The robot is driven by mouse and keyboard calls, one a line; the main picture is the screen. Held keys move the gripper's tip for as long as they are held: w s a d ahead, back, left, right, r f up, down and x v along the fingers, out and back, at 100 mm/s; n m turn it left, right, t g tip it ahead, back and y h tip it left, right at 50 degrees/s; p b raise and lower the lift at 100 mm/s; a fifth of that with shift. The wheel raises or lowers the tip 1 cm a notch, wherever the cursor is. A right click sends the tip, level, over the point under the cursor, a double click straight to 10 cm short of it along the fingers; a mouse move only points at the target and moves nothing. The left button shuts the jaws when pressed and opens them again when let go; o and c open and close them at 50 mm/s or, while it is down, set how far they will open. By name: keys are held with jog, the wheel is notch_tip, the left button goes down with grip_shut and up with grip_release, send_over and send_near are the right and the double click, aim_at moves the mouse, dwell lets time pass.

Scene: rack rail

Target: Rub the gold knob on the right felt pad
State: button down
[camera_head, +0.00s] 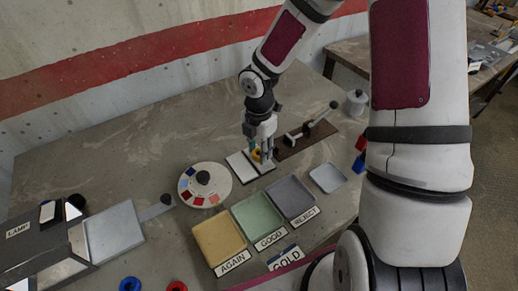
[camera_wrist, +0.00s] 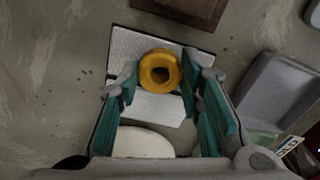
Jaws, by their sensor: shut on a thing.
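The gold knob (camera_wrist: 160,70) is a ring-like piece with a dark centre hole, held between the teal fingertips of my gripper (camera_wrist: 159,78). In the head view the knob (camera_head: 256,155) shows small and partly hidden under my gripper (camera_head: 259,146). Two white felt pads lie side by side on a dark-edged base. The right felt pad (camera_head: 266,168) is the upper one in the wrist view (camera_wrist: 125,45), and the knob is over it, near the gap between the pads. The left felt pad (camera_head: 240,167) is bare. I cannot tell whether the knob touches the felt.
A brown board with a lever (camera_head: 308,134) stands close on the right. A round white disc (camera_head: 190,171) with coloured patches is on the left. Trays marked AGAIN (camera_head: 197,241), GOOD and REJECT (camera_head: 309,203) are in front. A lamp box (camera_head: 35,250) stands far left.

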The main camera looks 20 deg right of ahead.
jog(key=shift+r+p, duration=1.3)
jog(key=shift+r, duration=0.2)
jog(key=c, duration=1.9)
grip_release()
grip_shut()
jog(key=shift+f, duration=0.15)
jog(key=shift+f+b, duration=0.6)
jog(key=shift+f, duration=0.5)
